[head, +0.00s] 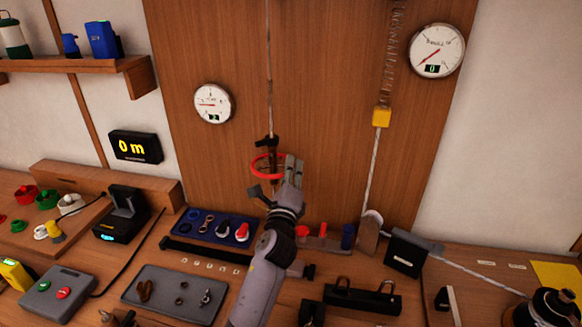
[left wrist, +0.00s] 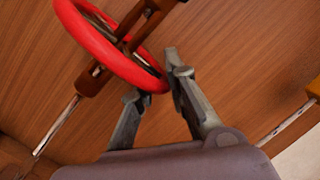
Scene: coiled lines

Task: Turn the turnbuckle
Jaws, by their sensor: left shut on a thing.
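The turnbuckle (head: 269,144) hangs upright on a thin vertical line in front of the brown wooden panel. A red ring-shaped handwheel (head: 254,163) circles its body. In the left wrist view the red handwheel (left wrist: 95,45) is large and tilted, with the brown turnbuckle body (left wrist: 98,78) passing through its middle. My left gripper (head: 290,168) reaches up from below to the right side of the wheel. In the left wrist view its two fingers (left wrist: 156,82) are on either side of the wheel's rim, shut on it. My right gripper is not in view.
A round white gauge (head: 213,103) is left of the line; another gauge (head: 436,50) is at upper right. A yellow block (head: 382,117) hangs under a spring on a second line. Below lie a blue tray (head: 203,216), a grey tray (head: 160,282) and a black bar (head: 362,298).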

